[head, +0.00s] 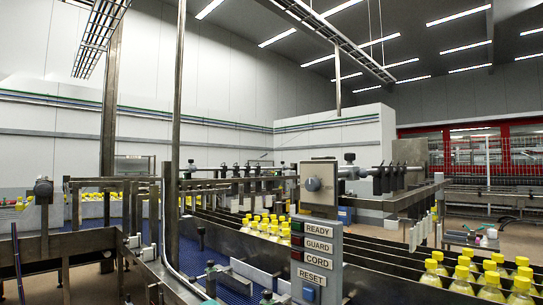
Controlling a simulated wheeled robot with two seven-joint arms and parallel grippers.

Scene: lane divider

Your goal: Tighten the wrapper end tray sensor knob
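A round grey-blue knob (313,184) sits on the face of a square metal box near the middle of the head view. A black knob (349,158) stands on the metal fittings just right of it. I cannot tell which of these, if either, is the wrapper end tray sensor knob, nor how tight any knob is. No tray sensor can be made out clearly. Neither of my grippers is in view.
A control post with READY, GUARD, CORD and RESET labels (315,262) stands in front. Yellow-capped bottles (490,278) fill lanes at the right. A blue conveyor (235,289) runs at lower middle. A tall metal post (170,130) rises left of centre.

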